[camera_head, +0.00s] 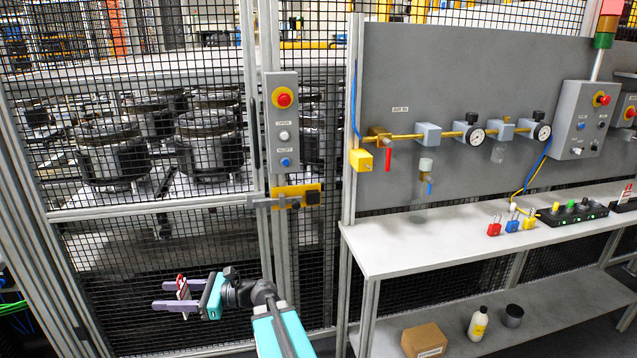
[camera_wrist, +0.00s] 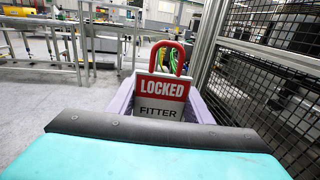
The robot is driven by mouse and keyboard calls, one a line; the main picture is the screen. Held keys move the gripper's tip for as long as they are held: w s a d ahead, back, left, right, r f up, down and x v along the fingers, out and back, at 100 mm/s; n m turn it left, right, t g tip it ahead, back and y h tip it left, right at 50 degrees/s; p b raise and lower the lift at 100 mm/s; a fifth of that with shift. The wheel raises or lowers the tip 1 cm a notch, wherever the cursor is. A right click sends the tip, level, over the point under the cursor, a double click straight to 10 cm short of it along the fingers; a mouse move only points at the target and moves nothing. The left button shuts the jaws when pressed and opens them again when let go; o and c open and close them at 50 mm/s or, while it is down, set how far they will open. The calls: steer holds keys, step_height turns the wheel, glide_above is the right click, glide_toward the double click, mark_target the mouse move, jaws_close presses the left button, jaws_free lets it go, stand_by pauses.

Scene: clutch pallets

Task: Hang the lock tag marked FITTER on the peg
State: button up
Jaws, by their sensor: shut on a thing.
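The lock tag marked FITTER (camera_wrist: 161,100) is a red and white card with LOCKED in its red band and a red loop at its top. It stands upright between the two pale purple fingers of my gripper (camera_head: 162,295), which is shut on it. In the head view, the tag (camera_head: 182,289) shows small and nearly edge-on between the fingers. My gripper is in front of the mesh fence, low and left of the gate post, pointing left. The tag's lower part is hidden by my gripper in the wrist view. I cannot make out the peg in either view.
A button box (camera_head: 283,124) and a yellow gate latch (camera_head: 297,197) are on the gate post. Right of it stands a grey bench (camera_head: 400,243) with small padlocks (camera_head: 511,222). A cardboard box (camera_head: 424,341) and a bottle (camera_head: 478,324) are on its lower shelf.

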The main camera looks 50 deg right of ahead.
steer(key=s+d+r+m+t+h+p, duration=0.1)
steer(key=s+d+r+m+h, duration=0.15)
steer(key=d, duration=0.75)
steer(key=s+d+r+m+t+h+p, duration=0.15)
steer(key=d+r+h, duration=0.25)
steer(key=d, duration=0.7)
steer(key=s+d+r+m+t+h+p, duration=0.1)
steer(key=s+d+r+m+t+h, duration=0.15)
steer(key=d, duration=0.75)
steer(key=s+d+r+m+h+p, duration=0.1)
steer(key=s+d+r+m+h, duration=0.1)
steer(key=s+d, duration=0.4)
steer(key=s+d+r+m+g+h+p, duration=0.1)
steer(key=s+d+r+h, duration=0.3)
steer(key=d, duration=0.5)
steer(key=s+d+r+m+h+p, duration=0.1)
steer(key=s+d+r+m+h, duration=0.2)
steer(key=s+d, duration=0.5)
steer(key=shift+s+d+r+h, duration=0.3)
steer(key=shift+r+h, duration=0.2)
steer(key=shift+r, duration=0.25)
steer(key=shift+w+d+m, duration=0.2)
steer(key=shift+w+m, duration=0.05)
steer(key=shift+w, duration=0.1)
steer(key=w+d+f, duration=0.1)
steer(key=w+d, duration=0.4)
steer(key=w, duration=0.2)
steer(key=shift+w+d+f+p, duration=0.15)
steer(key=shift+d+f+p, duration=0.05)
steer(key=shift+f+p, duration=0.15)
